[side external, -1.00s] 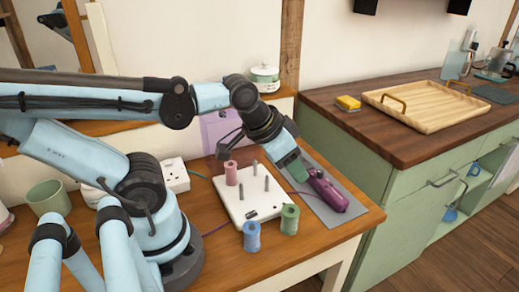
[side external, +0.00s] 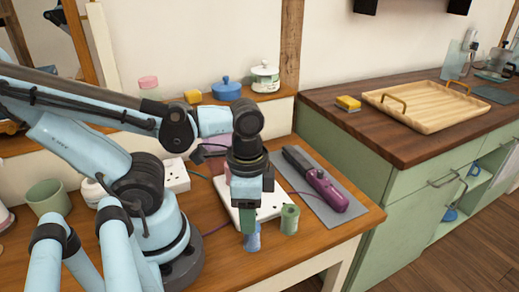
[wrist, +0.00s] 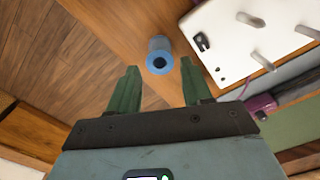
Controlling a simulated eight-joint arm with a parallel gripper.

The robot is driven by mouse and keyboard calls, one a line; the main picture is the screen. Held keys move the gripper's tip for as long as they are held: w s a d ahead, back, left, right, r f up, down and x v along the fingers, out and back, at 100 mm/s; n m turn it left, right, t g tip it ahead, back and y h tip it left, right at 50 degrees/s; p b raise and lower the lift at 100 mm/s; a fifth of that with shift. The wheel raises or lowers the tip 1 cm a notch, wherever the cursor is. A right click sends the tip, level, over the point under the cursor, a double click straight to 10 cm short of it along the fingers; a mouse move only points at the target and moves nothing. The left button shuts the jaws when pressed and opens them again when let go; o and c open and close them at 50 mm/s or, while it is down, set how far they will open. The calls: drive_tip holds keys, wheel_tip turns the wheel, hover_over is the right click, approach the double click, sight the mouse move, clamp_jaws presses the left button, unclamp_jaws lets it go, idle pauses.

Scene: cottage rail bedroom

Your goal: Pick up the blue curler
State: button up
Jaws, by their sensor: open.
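The blue curler (side external: 252,240) stands on the wooden table near its front edge, in front of the white peg base. My gripper (side external: 247,222) is above it in the side external view, pointing down and partly hiding it. In the wrist view the blue curler (wrist: 159,56) shows just ahead of the fingertips, roughly midway across the gap. My gripper (wrist: 160,80) is open, with its two green fingers apart and nothing between them. I cannot tell the exact height left between the fingertips and the curler.
A green curler (side external: 289,218) stands close to the right of the blue one. The white peg base (side external: 274,206) with upright pegs is just behind. A purple hair tool (side external: 325,190) lies on a grey mat (side external: 333,217) at right. The table's front edge is near.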

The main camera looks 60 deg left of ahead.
sight(252, 236)
drive_tip(key=shift+w+d+f, duration=0.1)
drive_tip(key=shift+f, duration=1.6)
drive_tip(key=shift+w+f, duration=0.1)
drive_tip(key=shift+f, duration=1.6)
drive_tip(key=c, duration=0.8)
drive_tip(key=shift+r, duration=0.15)
